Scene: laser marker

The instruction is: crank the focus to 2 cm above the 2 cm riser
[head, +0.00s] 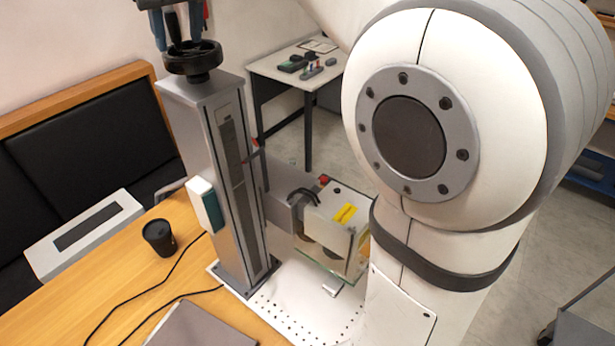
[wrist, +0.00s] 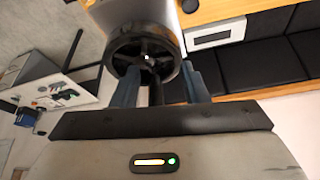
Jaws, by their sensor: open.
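The laser marker's grey column (head: 225,180) stands upright on a white perforated base plate (head: 300,300). A black round handwheel (head: 192,60) sits on top of the column, and the wrist view shows its spokes and hub (wrist: 145,55). My gripper (head: 178,40) is just above the handwheel, fingers pointing down at it. In the wrist view the fingers (wrist: 160,85) are apart, with the wheel's crank handle (wrist: 155,92) between them, not clasped. The laser head (head: 335,225) with a yellow label hangs off the column's right side. A red pointer (head: 252,148) shows beside the column's scale. The riser cannot be made out.
My white arm fills the right side of the head view and hides part of the base plate. A black cup (head: 160,237), cables and a grey laptop-like slab (head: 200,328) are on the wooden table (head: 100,285). A small side table (head: 300,68) stands behind.

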